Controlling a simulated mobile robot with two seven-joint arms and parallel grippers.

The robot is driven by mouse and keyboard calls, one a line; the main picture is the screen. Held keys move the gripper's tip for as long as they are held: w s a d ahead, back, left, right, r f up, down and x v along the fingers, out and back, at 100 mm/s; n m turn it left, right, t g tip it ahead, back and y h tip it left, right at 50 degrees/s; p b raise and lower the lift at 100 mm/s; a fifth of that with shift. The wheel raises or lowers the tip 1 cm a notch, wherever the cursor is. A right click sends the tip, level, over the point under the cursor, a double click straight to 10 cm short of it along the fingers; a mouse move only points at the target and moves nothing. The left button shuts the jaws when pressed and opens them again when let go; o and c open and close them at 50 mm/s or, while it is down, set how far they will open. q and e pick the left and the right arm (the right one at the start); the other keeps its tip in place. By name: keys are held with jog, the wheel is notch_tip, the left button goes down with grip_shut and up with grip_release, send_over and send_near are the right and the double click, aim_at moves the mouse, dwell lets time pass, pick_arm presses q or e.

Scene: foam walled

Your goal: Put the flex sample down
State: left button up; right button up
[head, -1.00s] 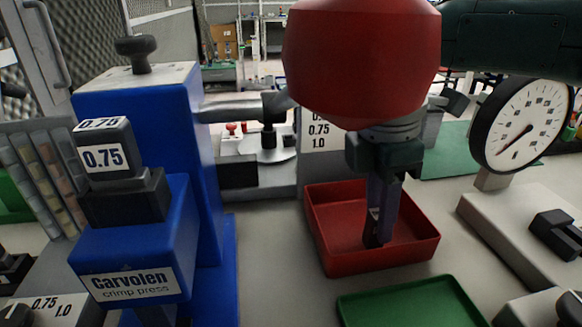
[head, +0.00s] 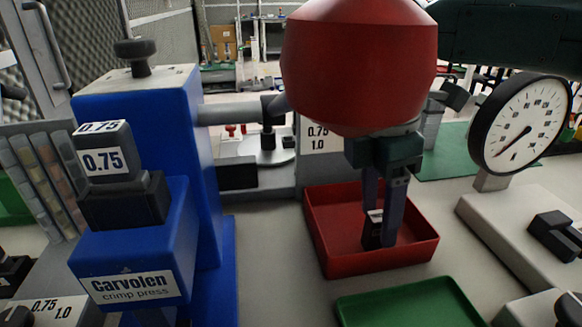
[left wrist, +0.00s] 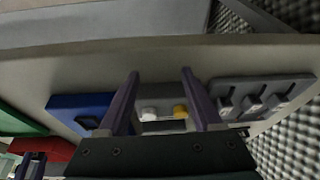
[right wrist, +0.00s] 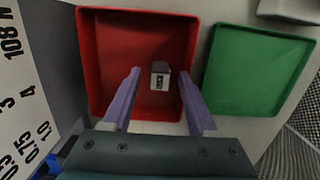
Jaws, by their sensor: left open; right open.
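The flex sample is a small dark block with a pale, printed face (head: 373,236). It is inside the red tray (head: 320,240), low between the fingers of my right gripper (head: 382,245). In the right wrist view the sample (right wrist: 160,76) shows against the red tray floor. The right fingers (right wrist: 159,73) are spread, with a gap on each side of it. Whether its underside rests flat on the floor is hard to tell. My left gripper (left wrist: 160,73) is open and empty in the left wrist view; it is not seen in the head view.
A green tray (head: 410,305) lies in front of the red tray. A blue crimp press (head: 140,240) stands at the left. A dial gauge (head: 520,122) on a pale base stands at the right. My right arm crosses the upper right.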

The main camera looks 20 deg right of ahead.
pick_arm(q)
jog(key=shift+r+p, duration=0.75)
jog(key=shift+r, duration=0.1)
pick_arm(e)
notch_tip(320, 180, up, 11)
jog(key=a, duration=0.1)
jog(key=shift+w, duration=0.15)
jog(key=shift+a, duration=0.15)
